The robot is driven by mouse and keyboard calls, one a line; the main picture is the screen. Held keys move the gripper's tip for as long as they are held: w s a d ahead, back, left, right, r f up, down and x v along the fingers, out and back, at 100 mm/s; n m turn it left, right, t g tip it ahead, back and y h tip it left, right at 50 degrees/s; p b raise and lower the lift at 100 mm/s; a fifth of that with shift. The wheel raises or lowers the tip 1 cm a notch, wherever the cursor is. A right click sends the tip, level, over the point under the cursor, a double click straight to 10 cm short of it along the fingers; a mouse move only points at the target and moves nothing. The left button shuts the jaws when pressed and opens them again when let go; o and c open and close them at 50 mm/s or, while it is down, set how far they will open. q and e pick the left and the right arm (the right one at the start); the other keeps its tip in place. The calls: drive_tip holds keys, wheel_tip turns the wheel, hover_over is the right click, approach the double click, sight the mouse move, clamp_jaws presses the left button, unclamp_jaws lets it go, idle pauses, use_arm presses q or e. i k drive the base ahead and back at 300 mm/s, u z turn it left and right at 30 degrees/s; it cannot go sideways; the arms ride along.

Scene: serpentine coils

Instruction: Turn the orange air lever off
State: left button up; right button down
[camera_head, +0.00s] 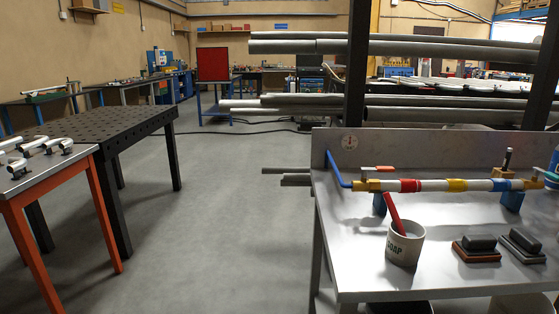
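A small orange lever (386,169) sits on top of the left end of a banded pipe (436,185) on the metal bench at the right. The lever lies roughly along the pipe, pointing right. A blue air line (338,170) runs from the bench's back panel to the pipe's left end. A round gauge (349,142) is on the back panel; its reading is too small to tell. A green-blue handle (548,176) shows at the pipe's right end. Neither of my grippers is in view.
A cup marked SOAP (405,245) holding a red-handled tool (394,213) stands in front of the pipe. Two block-like pads (477,249) (523,246) lie right of it. The bench top (350,262) left of the cup is bare. Open floor (225,240) lies left of the bench.

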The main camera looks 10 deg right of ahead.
sight(378, 169)
drive_tip(key=k, duration=1.25)
drive_tip(key=z, duration=0.7)
drive_tip(key=i, duration=1.55)
drive_tip(key=u, duration=0.3)
